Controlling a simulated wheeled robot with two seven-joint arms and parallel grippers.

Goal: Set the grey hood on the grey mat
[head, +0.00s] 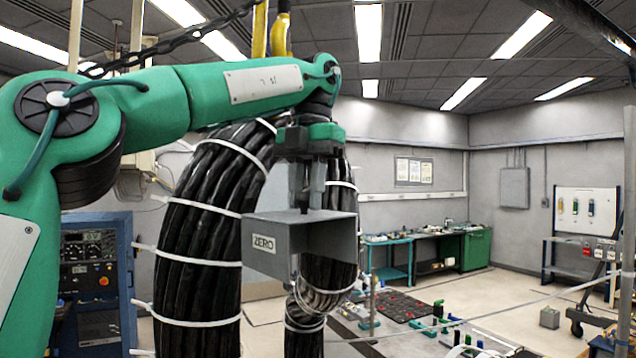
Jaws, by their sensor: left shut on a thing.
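The grey hood (325,234) is a grey box-like shell with a white "ZERO" label, in the middle of the head view. My left gripper (306,198) comes down from above and is shut on the hood's top. The hood hangs in the air in front of a thick bundle of black cables. No other mat shows clearly. My right gripper is not in view.
The black cable bundle (200,250) with white ties arches behind the hood. A blue instrument cabinet (97,265) stands at the left. A teal bench (390,255) stands at the back.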

